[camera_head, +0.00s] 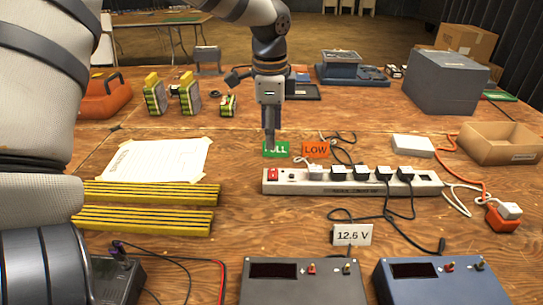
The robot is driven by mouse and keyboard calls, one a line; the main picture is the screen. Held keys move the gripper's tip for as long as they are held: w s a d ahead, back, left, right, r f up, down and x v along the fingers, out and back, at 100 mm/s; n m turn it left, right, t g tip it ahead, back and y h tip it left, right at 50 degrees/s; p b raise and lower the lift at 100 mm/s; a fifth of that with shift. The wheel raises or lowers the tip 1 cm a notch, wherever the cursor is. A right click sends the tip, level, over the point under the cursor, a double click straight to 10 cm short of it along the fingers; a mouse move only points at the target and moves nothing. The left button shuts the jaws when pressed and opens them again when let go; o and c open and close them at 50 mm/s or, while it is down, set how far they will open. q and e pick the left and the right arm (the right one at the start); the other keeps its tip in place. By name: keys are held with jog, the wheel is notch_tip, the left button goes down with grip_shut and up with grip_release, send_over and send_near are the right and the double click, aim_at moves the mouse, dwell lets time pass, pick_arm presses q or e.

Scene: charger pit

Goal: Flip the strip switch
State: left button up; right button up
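The white power strip (330,190) lies across the middle of the table. Its red switch (273,174) is at the strip's left end; which way it is tipped is too small to tell. Several black plugs with cords sit in the sockets. My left gripper (270,137) points straight down above and behind the switch in the picture, its fingers together and nothing seen between them. Its tips overlap the green FULL card (277,150); I cannot tell how high they are. My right gripper is out of view.
An orange LOW card (315,149) stands beside the green one. Yellow-black bars (145,220) and a paper sheet (160,160) lie left. Two meter boxes (303,285) (440,283) and a 12.6 V card (351,235) are in front. A cardboard tray (500,150) and loose cords lie right.

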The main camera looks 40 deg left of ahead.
aim_at(271, 173)
pick_arm(q)
jog(key=f, duration=0.3)
jog(key=f+b, duration=0.1)
jog(key=f, duration=0.6)
jog(key=shift+w+a+f, duration=0.1)
jog(key=shift+w+a, duration=0.1)
jog(key=shift+w, duration=0.05)
jog(key=shift+w+a+f, duration=0.1)
jog(key=shift+f, duration=0.4)
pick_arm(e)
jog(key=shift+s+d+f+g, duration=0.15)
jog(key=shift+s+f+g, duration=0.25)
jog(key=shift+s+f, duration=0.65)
pick_arm(q)
jog(key=shift+c, duration=0.6)
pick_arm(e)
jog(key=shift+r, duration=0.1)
